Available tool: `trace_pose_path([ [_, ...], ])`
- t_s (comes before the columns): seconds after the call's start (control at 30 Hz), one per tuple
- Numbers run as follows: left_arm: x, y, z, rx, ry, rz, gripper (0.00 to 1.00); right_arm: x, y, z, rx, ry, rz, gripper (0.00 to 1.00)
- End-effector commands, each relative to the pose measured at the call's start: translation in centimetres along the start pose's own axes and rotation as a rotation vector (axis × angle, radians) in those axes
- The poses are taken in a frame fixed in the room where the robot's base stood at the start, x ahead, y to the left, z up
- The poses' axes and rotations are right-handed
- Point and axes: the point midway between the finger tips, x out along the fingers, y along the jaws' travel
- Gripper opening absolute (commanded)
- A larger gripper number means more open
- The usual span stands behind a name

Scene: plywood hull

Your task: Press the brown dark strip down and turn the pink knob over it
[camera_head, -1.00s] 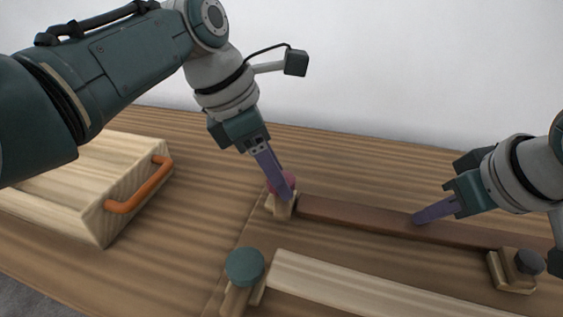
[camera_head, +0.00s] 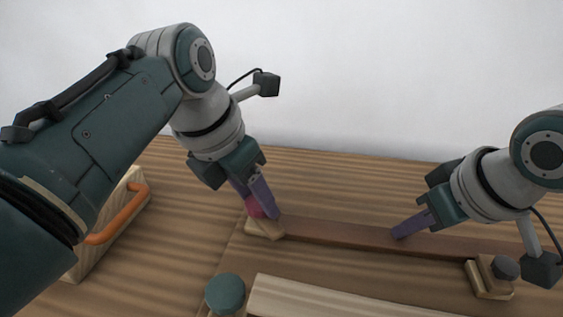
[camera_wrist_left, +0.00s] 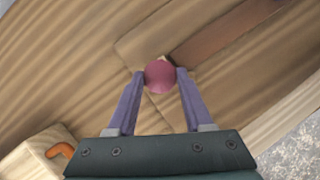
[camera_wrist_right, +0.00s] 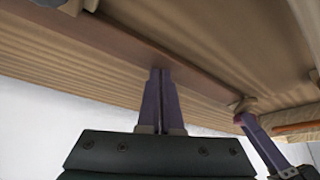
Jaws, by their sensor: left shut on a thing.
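The pink knob (camera_head: 255,209) sits on a small wooden block at the left end of the brown dark strip (camera_head: 335,233). My left gripper (camera_head: 262,207) is shut on the pink knob; the left wrist view shows the knob (camera_wrist_left: 159,76) between its two fingertips (camera_wrist_left: 160,75). My right gripper (camera_head: 398,235) has its fingertips on the strip, right of its middle. In the right wrist view its fingers (camera_wrist_right: 160,72) are together, with nothing between them, and touch the strip (camera_wrist_right: 110,45). The wooden block under the knob is partly hidden by the left fingers.
A dark knob (camera_head: 505,268) on a wooden block stands at the strip's right end. A teal knob (camera_head: 225,293) and a pale wooden strip (camera_head: 330,300) lie in front. A wooden box with an orange handle (camera_head: 122,212) stands at the left.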

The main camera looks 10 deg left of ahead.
Motion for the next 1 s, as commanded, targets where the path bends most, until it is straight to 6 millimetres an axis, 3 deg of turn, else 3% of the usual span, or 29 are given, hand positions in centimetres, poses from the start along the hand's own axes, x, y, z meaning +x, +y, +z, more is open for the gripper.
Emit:
trace_pose_path([
  [0.13, 0.00, -0.15, 0.07, -0.133, -0.003, 0.054, 0.00, 0.10, 0.04, 0.27, 0.001, -0.007, 0.001, 0.00],
  [0.4, 0.00, -0.12, 0.06, -0.157, -0.002, 0.066, 0.00, 0.10, 0.03, 0.27, 0.001, -0.007, 0.001, 0.00],
  [0.63, 0.02, -0.32, 0.14, -0.357, -0.003, 0.149, 0.00, 0.11, 0.02, 0.27, 0.000, -0.007, 0.001, 0.00],
  [0.83, 0.05, -0.34, 0.13, -0.373, -0.003, 0.154, 0.00, 0.12, 0.04, 0.28, 0.000, -0.007, 0.001, 0.00],
  [0.87, 0.05, -0.37, 0.13, -0.372, -0.003, 0.153, 0.53, 0.13, 0.05, 0.29, 0.001, -0.007, 0.001, 0.00],
  [1.0, 0.06, -0.40, 0.13, -0.372, -0.003, 0.151, 0.69, 0.13, 0.03, 0.26, 0.001, -0.006, 0.001, 0.00],
])
